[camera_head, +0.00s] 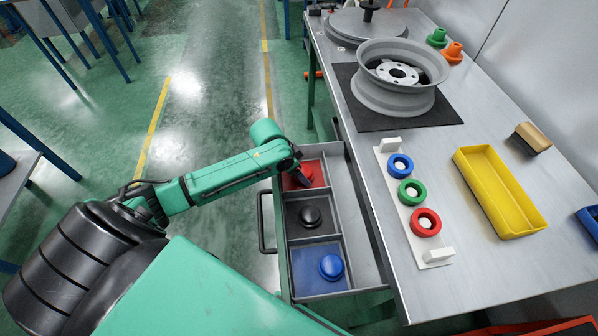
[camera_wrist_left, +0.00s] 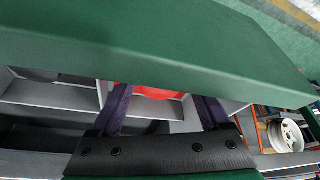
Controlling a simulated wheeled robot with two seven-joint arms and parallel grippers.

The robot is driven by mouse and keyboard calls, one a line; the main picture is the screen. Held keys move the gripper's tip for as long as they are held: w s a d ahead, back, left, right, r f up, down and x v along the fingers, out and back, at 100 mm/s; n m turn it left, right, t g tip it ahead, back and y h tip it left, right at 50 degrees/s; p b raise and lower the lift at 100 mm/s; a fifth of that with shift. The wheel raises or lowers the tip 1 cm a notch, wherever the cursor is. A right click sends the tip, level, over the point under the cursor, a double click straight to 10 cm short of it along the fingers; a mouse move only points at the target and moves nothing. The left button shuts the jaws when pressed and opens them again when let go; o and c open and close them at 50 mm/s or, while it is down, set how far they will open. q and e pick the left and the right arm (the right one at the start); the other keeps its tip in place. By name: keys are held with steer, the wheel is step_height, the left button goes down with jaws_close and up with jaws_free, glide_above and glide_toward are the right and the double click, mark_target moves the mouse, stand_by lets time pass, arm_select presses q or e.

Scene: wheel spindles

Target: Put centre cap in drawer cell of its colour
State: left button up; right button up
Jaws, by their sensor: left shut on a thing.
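The open drawer (camera_head: 338,211) has a red cell (camera_head: 313,165), a dark cell and a blue cell in a row. My left gripper (camera_head: 302,178) reaches down into the red cell and is shut on a red centre cap (camera_head: 306,170). The red cap also shows between the two fingers in the left wrist view (camera_wrist_left: 152,91), partly hidden by a green panel above. A black cap (camera_head: 310,216) lies in the dark cell, and a blue cap (camera_head: 331,267) lies in the blue cell. My right gripper is not in view.
The bench carries a wheel rim (camera_head: 386,98) on a black mat, a white board with blue, green and red rings (camera_head: 426,222), and a yellow tray (camera_head: 524,223). The bench edge runs along the drawer's right side. The floor left of the drawer is open.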

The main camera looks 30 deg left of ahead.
arm_select(q)
steer(key=o, duration=1.2)
steer(key=shift+c, duration=0.2)
steer(key=p+v, duration=0.2)
steer(key=v, duration=1)
steer(key=shift+w, duration=0.1)
